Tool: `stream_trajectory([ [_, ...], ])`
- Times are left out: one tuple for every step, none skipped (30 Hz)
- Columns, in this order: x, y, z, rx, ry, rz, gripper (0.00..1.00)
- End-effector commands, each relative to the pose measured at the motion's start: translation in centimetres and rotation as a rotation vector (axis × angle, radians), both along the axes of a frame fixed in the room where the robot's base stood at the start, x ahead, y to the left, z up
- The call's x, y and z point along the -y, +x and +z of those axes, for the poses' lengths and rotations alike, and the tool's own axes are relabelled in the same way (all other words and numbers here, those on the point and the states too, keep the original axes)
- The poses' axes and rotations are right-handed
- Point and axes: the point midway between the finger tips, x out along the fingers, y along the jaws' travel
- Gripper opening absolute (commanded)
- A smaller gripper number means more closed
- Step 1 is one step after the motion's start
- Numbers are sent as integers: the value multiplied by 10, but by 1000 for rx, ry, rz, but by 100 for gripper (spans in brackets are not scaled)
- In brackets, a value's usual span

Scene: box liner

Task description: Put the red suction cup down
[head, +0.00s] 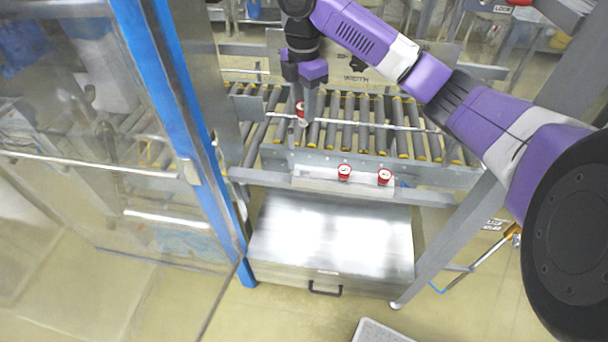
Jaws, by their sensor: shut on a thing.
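My gripper (304,112) hangs down from my purple arm over the left part of the roller conveyor. It is shut on a red suction cup (300,108), which shows between its fingers. I cannot tell whether the held cup touches anything below it. Two more red-and-white suction cups sit on the pale ledge at the conveyor's near side, one near the middle (344,172) and one to its right (384,177). Both are apart from my gripper.
The roller conveyor (377,140) runs across behind the ledge (315,183). A shiny metal cabinet (330,235) stands below. A blue post (181,110) and a clear panel (90,190) bound the left. A grey post (455,235) stands at right.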

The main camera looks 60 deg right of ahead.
Motion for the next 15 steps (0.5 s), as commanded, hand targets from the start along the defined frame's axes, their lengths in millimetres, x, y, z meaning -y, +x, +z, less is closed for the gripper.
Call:
stream_trajectory([
  [1,-1,-7,-1,2,-3,0],
  [1,-2,-11,-2,4,-3,0],
  [1,-2,-19,-2,4,-3,0],
  [0,-2,-25,-3,6,-2,0],
  [0,-2,-32,-4,6,-3,0],
  [0,-1,-43,-2,7,-3,0],
  [0,-1,-50,-2,8,-2,0],
  [-1,-1,-58,-2,8,-3,0],
  [-1,-1,-68,-3,8,-2,0],
  [-1,-1,-76,-2,7,-3,0],
  [-1,-1,-83,-2,8,-2,0],
  [-1,-1,-93,-3,7,-3,0],
  [-1,-1,-101,-2,7,-2,0],
  [-1,-1,-109,-1,6,-3,0],
  [-1,-1,-118,-2,5,-2,0],
])
